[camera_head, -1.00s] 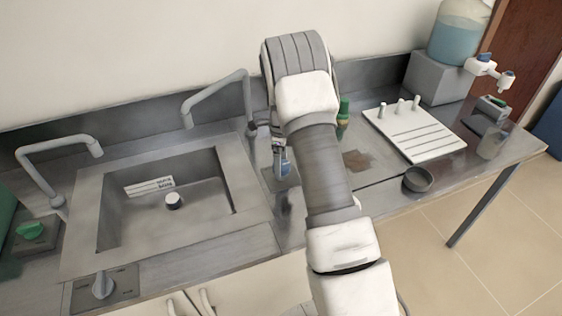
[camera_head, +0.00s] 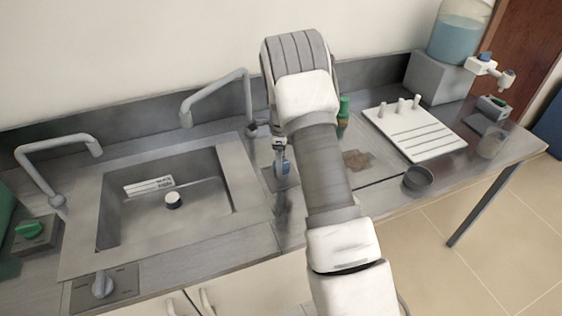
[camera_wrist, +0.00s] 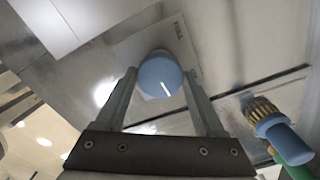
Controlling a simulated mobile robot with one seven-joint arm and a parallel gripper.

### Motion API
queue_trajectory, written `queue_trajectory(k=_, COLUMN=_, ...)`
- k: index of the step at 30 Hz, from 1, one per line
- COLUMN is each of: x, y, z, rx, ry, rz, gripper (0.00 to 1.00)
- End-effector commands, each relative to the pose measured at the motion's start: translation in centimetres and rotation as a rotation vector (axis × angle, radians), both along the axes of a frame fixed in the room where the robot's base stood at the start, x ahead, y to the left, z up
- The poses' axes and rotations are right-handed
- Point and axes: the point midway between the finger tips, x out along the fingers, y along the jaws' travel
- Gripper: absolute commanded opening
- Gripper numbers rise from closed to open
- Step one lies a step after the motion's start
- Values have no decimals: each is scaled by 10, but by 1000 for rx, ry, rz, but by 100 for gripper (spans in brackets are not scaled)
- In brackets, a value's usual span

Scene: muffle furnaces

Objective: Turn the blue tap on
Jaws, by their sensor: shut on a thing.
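The blue tap is a round blue knob (camera_wrist: 160,76) with a white line on its face, mounted on a light grey plate (camera_wrist: 182,42) in the wrist view. My gripper (camera_wrist: 160,84) has one finger on each side of the knob and is shut on it. In the head view my gripper (camera_head: 279,142) points down at the counter just right of the sink, with the blue knob (camera_head: 283,167) partly hidden at its tips. The white line slants slightly in the wrist view.
The sink (camera_head: 240,195) with two grey spouts lies to the left. A green-topped item (camera_head: 344,106), a white peg board (camera_head: 415,133) and a dark bowl (camera_head: 417,179) stand to the right.

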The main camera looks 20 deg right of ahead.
Motion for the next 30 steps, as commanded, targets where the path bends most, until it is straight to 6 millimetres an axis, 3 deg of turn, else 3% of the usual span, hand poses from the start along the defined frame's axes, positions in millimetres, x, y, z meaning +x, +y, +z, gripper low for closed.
queue_trajectory(k=18, x=0, y=0, z=-1, rx=0, ry=-1, rz=428, gripper=15)
queue_trajectory(k=30, x=0, y=0, z=0, rx=-1, ry=0, rz=557, gripper=15)
